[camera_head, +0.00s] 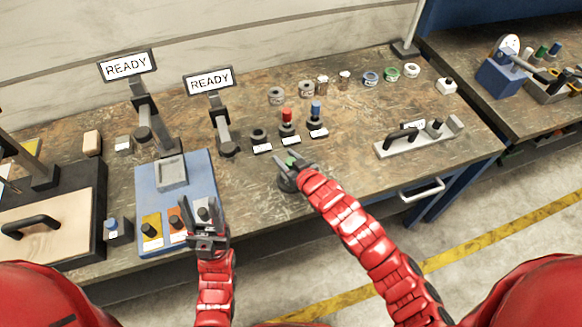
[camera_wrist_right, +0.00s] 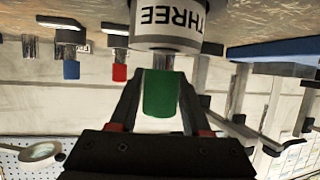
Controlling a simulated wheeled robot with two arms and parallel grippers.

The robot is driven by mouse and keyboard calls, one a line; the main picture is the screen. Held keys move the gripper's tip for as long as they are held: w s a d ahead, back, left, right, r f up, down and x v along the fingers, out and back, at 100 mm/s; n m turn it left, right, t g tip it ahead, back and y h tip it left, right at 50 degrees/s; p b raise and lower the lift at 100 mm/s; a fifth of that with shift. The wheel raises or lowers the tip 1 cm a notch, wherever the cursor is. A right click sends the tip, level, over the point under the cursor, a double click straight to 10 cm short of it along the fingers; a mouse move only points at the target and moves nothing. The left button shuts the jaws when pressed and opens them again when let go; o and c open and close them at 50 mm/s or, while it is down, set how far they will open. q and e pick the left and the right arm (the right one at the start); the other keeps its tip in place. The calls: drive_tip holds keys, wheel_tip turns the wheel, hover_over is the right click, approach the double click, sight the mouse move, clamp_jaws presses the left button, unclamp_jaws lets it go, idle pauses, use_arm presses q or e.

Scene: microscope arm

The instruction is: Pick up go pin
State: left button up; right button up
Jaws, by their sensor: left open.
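A green-topped pin (camera_head: 290,162) stands in a dark round base near the middle of the bench; I take it as the go pin, though no go label is readable. It also shows in the right wrist view (camera_wrist_right: 160,93), below a grey cylinder with a white label reading THREE (camera_wrist_right: 168,17), upside down there. My right gripper (camera_head: 295,165) has its fingers spread on either side of the green top; contact is hard to tell. My left gripper (camera_head: 207,232) is open and empty at the front of the blue tray (camera_head: 148,185), close to a dark-knobbed piece (camera_head: 204,211).
A red-topped pin (camera_head: 287,118) and a blue-topped pin (camera_head: 316,112) stand behind the green one. Several ring-shaped parts line the back. A grey fixture with a black handle (camera_head: 402,138) lies to the right. Two READY screens (camera_head: 127,66) stand at left.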

clamp_jaws()
